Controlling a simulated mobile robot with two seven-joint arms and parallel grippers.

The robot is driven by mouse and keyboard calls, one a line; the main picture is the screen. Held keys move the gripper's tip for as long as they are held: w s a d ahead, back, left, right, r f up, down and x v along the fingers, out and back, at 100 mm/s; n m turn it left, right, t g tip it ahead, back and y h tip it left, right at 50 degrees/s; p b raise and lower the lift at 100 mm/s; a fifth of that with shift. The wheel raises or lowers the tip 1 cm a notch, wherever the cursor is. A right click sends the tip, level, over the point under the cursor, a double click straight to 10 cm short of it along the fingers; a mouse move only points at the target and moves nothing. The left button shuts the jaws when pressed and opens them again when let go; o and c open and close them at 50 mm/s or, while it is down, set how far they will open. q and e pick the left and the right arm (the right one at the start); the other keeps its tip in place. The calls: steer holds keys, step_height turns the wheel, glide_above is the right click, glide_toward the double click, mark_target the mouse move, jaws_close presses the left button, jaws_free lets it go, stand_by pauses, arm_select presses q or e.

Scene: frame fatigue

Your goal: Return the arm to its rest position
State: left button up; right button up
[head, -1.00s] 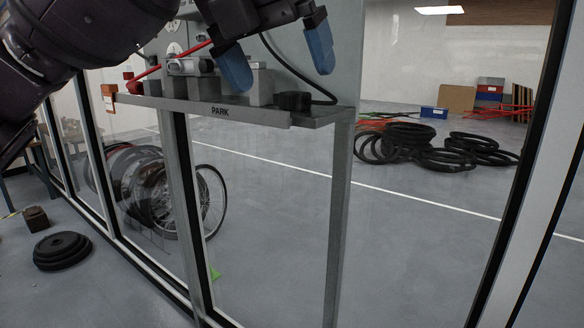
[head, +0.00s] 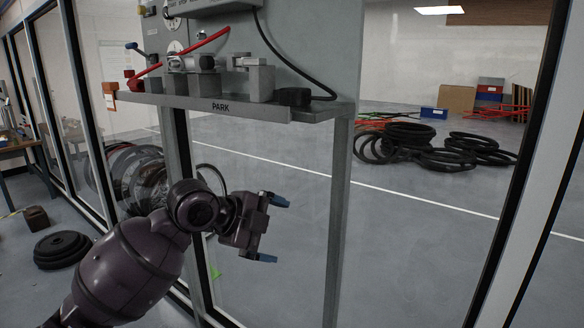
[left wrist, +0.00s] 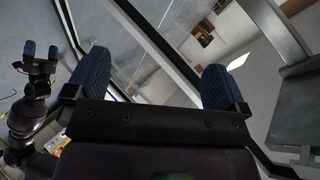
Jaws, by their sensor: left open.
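My left arm (head: 130,262) reaches in from the lower left in the head view. Its gripper (head: 274,229) is below the PARK shelf, apart from it, with its blue fingers spread and nothing between them. The same open, empty fingers fill the middle of the left wrist view (left wrist: 155,78). A second dark gripper with blue tips, my right one (left wrist: 41,52), shows at the left edge of the left wrist view, its two tips apart. It does not show in the head view.
The grey PARK shelf (head: 219,107) carries a red-handled lever (head: 188,55) and grey blocks (head: 261,82). Its post (head: 338,220) and the glazed frame stand close to my left arm. Black tires (head: 405,135) lie beyond, and a tire stack (head: 62,250) stands left on the floor.

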arm_select(q)
steer(key=s+a+f+n+t+y, duration=0.15)
steer(key=a+f+n, duration=0.3)
steer(key=f, duration=0.45)
steer(key=s+a+f+n+t+y, duration=0.1)
steer(key=s+a+f+n+t, duration=0.15)
steer(key=a+f+n, duration=0.4)
steer(key=s+a+f+n+t+y, duration=0.1)
steer(key=s+a+f+n, duration=0.2)
steer(key=f, duration=0.7)
steer(key=s+a+f+n+y, duration=0.2)
steer(key=s+a+f+n, duration=0.1)
steer(key=s, duration=0.3)
steer(key=s+a+f+n+y+b, duration=0.1)
steer(key=s+a+f+n+y, duration=0.1)
steer(key=s+f, duration=0.4)
steer(key=s+a+f+n+y, duration=0.2)
steer(key=s+a+f+n, duration=0.2)
steer(key=s, duration=0.4)
steer(key=shift+a+f+n+t, duration=0.3)
steer(key=shift+a+f+n, duration=0.1)
steer(key=shift+a, duration=0.05)
steer(key=shift+s, duration=0.1)
